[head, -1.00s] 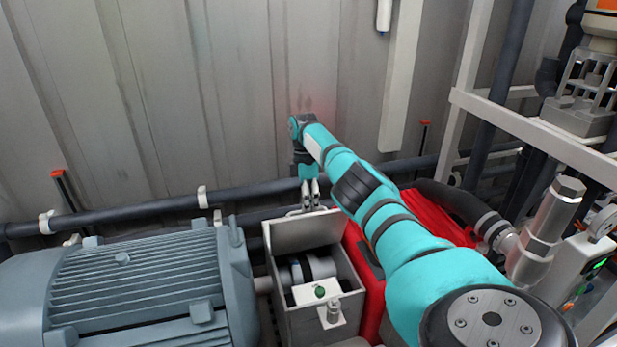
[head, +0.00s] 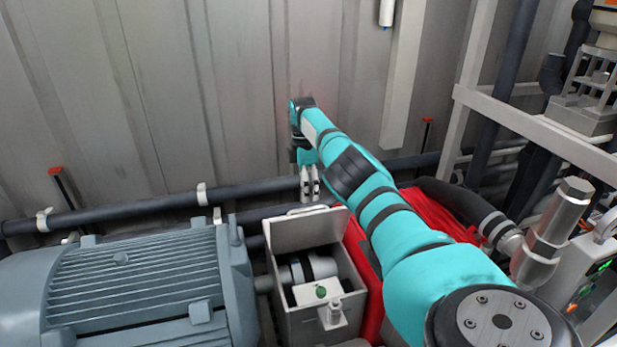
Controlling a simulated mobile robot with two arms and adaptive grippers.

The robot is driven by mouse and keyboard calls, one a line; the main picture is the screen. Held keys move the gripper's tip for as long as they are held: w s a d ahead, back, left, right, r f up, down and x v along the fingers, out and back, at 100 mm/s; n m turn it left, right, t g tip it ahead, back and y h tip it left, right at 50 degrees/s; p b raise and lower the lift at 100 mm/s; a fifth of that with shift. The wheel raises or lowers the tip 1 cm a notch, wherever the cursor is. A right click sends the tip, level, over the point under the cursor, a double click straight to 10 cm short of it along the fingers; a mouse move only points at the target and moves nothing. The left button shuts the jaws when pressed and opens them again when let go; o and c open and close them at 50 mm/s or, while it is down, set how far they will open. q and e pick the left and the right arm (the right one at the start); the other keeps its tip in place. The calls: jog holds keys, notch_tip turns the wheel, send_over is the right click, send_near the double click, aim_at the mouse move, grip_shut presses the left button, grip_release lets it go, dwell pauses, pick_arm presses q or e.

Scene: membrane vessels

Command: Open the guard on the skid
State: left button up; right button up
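The guard (head: 306,229) is a pale grey lid on an open-topped metal box between the motor and a red part. It stands raised at the back of the box, so the shaft coupling (head: 306,270) inside shows. A thin handle (head: 308,209) is on its upper edge. My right gripper (head: 310,198) points down just above the handle. Its two pale fingers are close together, with nothing visible between them. I cannot tell whether the tips touch the handle or how far they are parted. My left gripper is not in view.
A large grey finned motor (head: 135,285) stands left of the box. A red part (head: 435,215) lies to the right, partly behind my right arm. Dark pipes (head: 150,207) run along the corrugated wall. A white frame (head: 530,130) stands at the right.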

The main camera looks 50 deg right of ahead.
jog(key=shift+v, duration=1.45)
jog(key=shift+s+a+r, duration=0.1)
